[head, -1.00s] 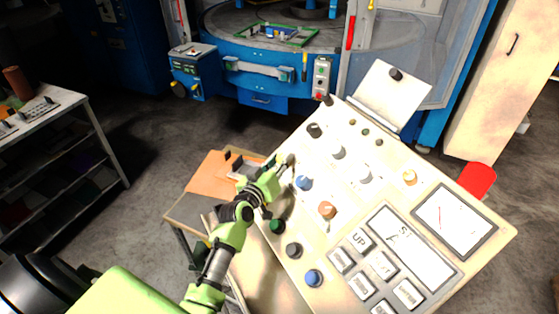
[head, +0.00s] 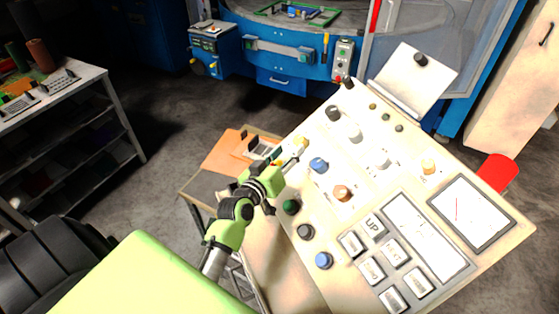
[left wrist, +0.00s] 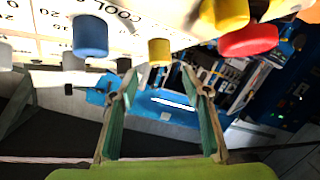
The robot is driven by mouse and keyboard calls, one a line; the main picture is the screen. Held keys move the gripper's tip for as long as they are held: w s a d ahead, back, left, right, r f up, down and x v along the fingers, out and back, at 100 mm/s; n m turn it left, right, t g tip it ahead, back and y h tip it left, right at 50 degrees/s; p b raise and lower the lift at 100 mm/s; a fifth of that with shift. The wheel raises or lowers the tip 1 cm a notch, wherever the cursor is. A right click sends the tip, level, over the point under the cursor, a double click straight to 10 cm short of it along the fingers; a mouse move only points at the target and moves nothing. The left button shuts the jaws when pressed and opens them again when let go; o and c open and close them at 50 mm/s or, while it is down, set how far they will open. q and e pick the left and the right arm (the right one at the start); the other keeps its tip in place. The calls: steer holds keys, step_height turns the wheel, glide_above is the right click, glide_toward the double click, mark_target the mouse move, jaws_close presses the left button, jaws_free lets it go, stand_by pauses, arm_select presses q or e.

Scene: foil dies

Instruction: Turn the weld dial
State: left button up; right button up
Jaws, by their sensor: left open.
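The slanted cream control panel (head: 285,240) carries several coloured knobs; I cannot read which one is the weld dial. My left gripper (head: 292,161) is at the panel's left edge, beside a blue knob (head: 318,165), with a small yellow knob (head: 302,145) by its tips. In the left wrist view my gripper (left wrist: 163,90) is open, its two fingers apart with nothing between them. A yellow knob (left wrist: 159,51) hangs just beyond and above the gap, apart from the fingers. A blue knob (left wrist: 90,36) is left of it, and a red knob (left wrist: 248,39) is to the right.
Keypad buttons (head: 373,227) and a meter (head: 472,212) fill the panel's lower right. A small side table with an orange sheet (head: 224,152) stands left of the panel. A blue machine (head: 285,60) is behind. A shelf rack (head: 95,105) is at far left; open floor lies between.

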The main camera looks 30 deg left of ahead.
arm_select(q)
steer(key=shift+s+d+r, duration=0.1)
steer(key=shift+s+r, duration=0.1)
steer(key=shift+s, duration=1.15)
steer(key=shift+s+d+r, duration=0.1)
steer(key=shift+s+r, duration=0.1)
steer(key=shift+s, duration=1.15)
steer(key=shift+f, duration=0.1)
